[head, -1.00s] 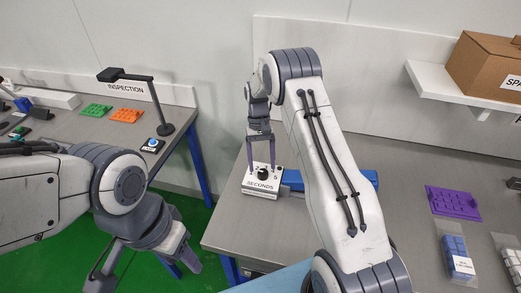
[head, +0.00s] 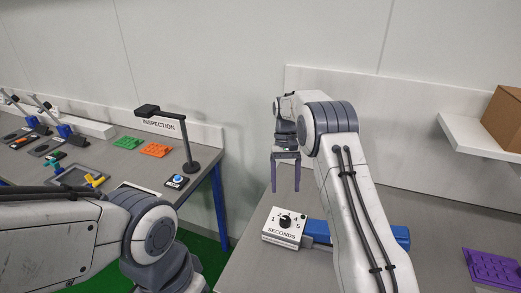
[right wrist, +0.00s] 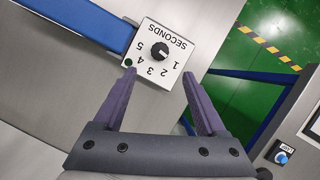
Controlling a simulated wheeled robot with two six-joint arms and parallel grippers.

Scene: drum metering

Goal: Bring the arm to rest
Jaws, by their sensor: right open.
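My right gripper (head: 286,187) is open and empty, pointing down above the white SECONDS box (head: 271,237). Its fingertips are clear of the black dial knob (head: 285,220). In the right wrist view, the two purple fingers of the gripper (right wrist: 158,78) stand apart, with the box (right wrist: 178,72) and its knob (right wrist: 160,50) beyond the tips. Numbers 1 to 5 surround the knob; its exact setting is hard to read. My left arm comes in at the lower left, and its fingers are outside the picture.
A blue bar (head: 318,232) adjoins the box, partly behind my right arm. A purple tray (head: 494,268) lies at the lower right, and a shelf (head: 478,138) with a carton (head: 505,118) is above. A lamp stand (head: 188,140) rises from the left bench.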

